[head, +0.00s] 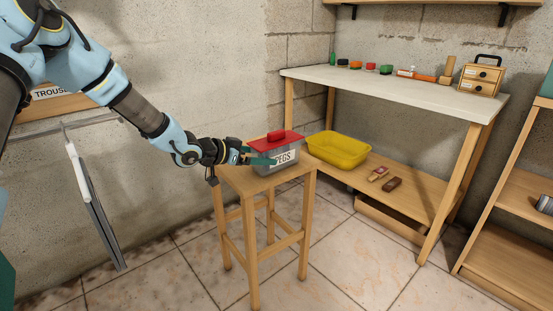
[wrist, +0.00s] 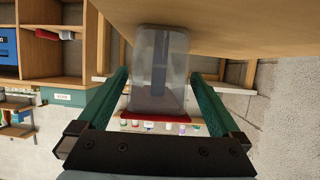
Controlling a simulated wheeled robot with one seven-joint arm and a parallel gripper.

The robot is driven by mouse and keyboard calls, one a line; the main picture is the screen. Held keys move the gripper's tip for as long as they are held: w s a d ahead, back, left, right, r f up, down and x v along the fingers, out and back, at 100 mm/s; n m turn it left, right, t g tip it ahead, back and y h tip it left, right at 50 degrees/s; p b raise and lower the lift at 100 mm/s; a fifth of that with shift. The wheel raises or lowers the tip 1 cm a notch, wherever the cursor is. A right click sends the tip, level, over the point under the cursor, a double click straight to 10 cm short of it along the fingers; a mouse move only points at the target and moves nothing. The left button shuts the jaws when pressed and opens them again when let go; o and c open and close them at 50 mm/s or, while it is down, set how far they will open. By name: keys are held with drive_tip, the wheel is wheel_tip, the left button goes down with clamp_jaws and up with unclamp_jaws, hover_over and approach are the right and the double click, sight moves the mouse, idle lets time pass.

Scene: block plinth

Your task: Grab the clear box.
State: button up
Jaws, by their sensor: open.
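The clear box (head: 264,164) stands upright on a wooden stool (head: 238,182). It has a red lid with a red handle (head: 277,137) and a white label whose visible letters read "EGS". My gripper (head: 263,158) is at the box's left side in the head view, with a green finger in front of part of the box. In the wrist view the clear box (wrist: 158,72) lies between the two open green fingers of my gripper (wrist: 162,82). The fingers look apart from its sides. Whether they touch it is hard to tell.
A yellow tub (head: 338,149) and two small brown items rest on the lower shelf of a workbench (head: 395,90) behind the stool. Several jars and a small drawer chest (head: 482,76) stand on its top. Wooden shelving (head: 510,225) is at right. Tiled floor is clear in front.

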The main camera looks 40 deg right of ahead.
drive_tip(key=x, duration=0.4)
drive_tip(key=shift+s+d+r, duration=0.1)
drive_tip(key=shift+d+r, duration=0.05)
drive_tip(key=shift+d, duration=0.05)
drive_tip(key=c, duration=1.2)
